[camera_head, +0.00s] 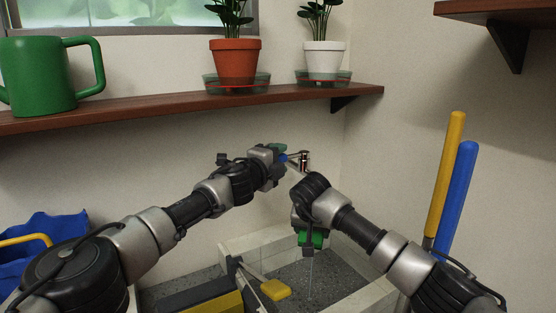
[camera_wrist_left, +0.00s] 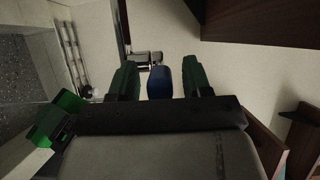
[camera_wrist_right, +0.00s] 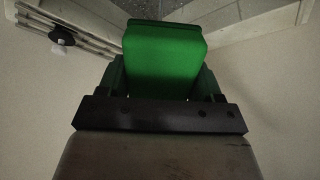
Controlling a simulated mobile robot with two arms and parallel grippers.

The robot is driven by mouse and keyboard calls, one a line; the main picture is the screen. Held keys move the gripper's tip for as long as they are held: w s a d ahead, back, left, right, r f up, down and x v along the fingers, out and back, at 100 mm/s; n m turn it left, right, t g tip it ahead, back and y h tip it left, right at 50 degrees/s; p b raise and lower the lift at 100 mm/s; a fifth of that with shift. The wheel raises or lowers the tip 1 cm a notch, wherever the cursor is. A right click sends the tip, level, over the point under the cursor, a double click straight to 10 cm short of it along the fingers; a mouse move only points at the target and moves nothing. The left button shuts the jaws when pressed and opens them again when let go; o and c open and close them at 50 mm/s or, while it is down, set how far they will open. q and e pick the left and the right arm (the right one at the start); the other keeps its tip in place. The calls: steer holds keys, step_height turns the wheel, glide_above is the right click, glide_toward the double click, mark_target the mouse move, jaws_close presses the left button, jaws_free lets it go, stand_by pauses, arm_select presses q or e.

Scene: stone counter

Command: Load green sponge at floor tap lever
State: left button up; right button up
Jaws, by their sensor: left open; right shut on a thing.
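The metal tap (camera_head: 304,160) sticks out from the wall, and it also shows in the left wrist view (camera_wrist_left: 146,57). Its blue lever (camera_wrist_left: 160,82) lies between the fingers of my left gripper (camera_wrist_left: 160,80), with visible gaps at both sides. In the head view my left gripper (camera_head: 281,154) is open at the tap. My right gripper (camera_wrist_right: 163,88) is shut on the green sponge (camera_wrist_right: 163,50). In the head view the sponge (camera_head: 314,240) hangs below my right wrist, over the basin. A thin pale vertical streak shows beneath it.
The low basin (camera_head: 255,238) has pale walls and a dark speckled floor. A yellow-headed tool (camera_head: 276,290) lies at it. A blue bucket (camera_head: 40,240) stands left. Yellow (camera_head: 445,180) and blue (camera_head: 458,195) poles lean right. A shelf (camera_head: 180,107) with pots and a can runs above.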

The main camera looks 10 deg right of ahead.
arm_select(q)
jaws_close()
steer(key=shift+d, duration=0.1)
steer(key=shift+s+d+n+t+y, duration=0.2)
steer(key=shift+s+n+t+y, duration=0.15)
steer(key=shift+n+t+y, duration=0.3)
steer(key=shift+s+d+n+t+y, duration=0.15)
steer(key=shift+s+n+t+y, duration=0.25)
steer(key=shift+y, duration=0.35)
jaws_free()
steer(key=shift+w, duration=0.1)
